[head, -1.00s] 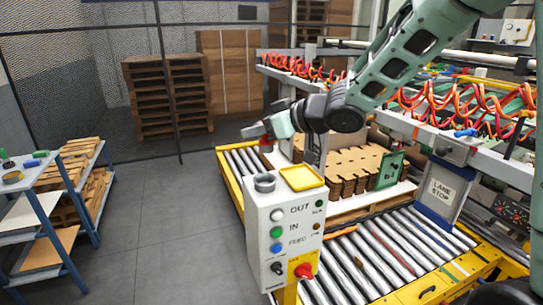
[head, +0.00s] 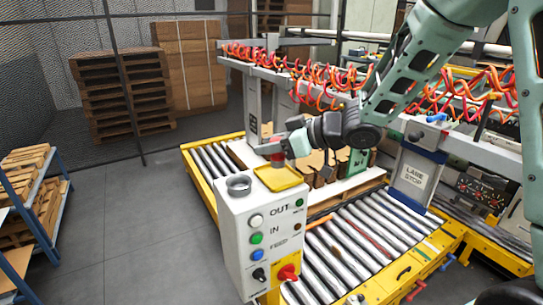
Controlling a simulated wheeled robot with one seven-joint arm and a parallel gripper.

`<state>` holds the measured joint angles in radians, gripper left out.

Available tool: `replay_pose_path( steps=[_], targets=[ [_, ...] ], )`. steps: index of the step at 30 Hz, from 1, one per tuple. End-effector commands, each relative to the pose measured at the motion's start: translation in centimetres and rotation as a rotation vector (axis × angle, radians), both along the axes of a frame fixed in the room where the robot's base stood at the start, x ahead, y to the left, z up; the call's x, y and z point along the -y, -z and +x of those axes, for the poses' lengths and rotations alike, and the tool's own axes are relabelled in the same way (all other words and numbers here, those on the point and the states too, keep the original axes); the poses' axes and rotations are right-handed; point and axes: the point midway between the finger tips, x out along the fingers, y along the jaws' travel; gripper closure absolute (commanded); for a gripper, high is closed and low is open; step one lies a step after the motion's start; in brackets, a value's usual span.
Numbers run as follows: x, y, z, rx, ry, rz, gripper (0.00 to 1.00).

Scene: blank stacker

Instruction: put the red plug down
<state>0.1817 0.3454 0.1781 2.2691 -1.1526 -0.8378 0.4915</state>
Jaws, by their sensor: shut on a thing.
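The red plug (head: 277,157) is small and hangs under the tip of my gripper (head: 276,149), which is shut on it. The plug shows just over the far edge of the yellow tray (head: 280,186) on top of the white control box. I cannot tell whether the plug touches anything below it. The gripper's fingers are small and partly merged with the plug in this view.
A grey round cup (head: 238,184) stands left of the yellow tray on the control box (head: 259,240). A red knob (head: 288,272) sits on its front. The grey floor (head: 130,230) at left is clear.

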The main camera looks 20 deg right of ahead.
Motion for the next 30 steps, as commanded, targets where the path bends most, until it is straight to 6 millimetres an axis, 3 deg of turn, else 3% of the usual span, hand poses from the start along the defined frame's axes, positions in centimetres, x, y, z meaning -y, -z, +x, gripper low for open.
replay_pose_path(
  steps=[6,18,19,21,30],
  targets=[
    [0.0,2.7,0.0,-0.004,0.0,0.001,0.88],
    [0.0,3.2,0.0,0.0,0.001,0.0,0.88],
    [0.0,3.2,0.0,0.0,0.001,0.0,0.59],
    [0.0,3.1,0.0,0.0,0.001,0.0,0.43],
    [0.0,2.9,0.0,0.0,0.001,0.0,0.43]
  ],
)
